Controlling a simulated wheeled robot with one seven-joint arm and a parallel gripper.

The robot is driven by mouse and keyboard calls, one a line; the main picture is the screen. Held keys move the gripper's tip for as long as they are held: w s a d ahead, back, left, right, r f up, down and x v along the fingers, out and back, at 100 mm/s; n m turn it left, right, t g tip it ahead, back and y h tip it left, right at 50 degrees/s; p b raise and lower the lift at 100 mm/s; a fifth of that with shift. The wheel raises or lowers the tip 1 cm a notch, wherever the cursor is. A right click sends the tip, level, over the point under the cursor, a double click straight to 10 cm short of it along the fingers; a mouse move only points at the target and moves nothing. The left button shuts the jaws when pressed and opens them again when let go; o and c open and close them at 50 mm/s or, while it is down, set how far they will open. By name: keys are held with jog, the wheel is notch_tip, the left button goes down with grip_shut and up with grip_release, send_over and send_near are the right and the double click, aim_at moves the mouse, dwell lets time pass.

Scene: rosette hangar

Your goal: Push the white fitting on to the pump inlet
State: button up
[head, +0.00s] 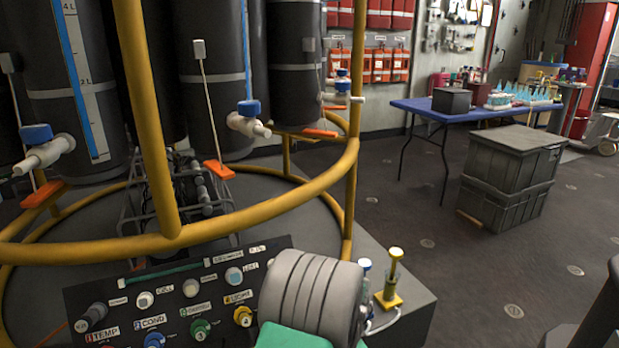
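A small device with a yellow upright plunger and a yellow base (389,299) stands on the grey ledge right of the panel; I cannot tell if it is the pump. A white tube (383,322) curves beside its base, and its end is hidden. A large grey ribbed cylinder with a green part, which looks like my arm, covers the panel's right end. My gripper's fingers do not show. I cannot make out the white fitting or the pump inlet for certain.
A dark panel (190,272) carries labelled coloured ports. Yellow rails (250,212) ring black bottles (212,70) with white, blue-handled taps (249,119). A blue table (440,112) and stacked grey crates (508,170) stand at right. The floor (470,290) in front is clear.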

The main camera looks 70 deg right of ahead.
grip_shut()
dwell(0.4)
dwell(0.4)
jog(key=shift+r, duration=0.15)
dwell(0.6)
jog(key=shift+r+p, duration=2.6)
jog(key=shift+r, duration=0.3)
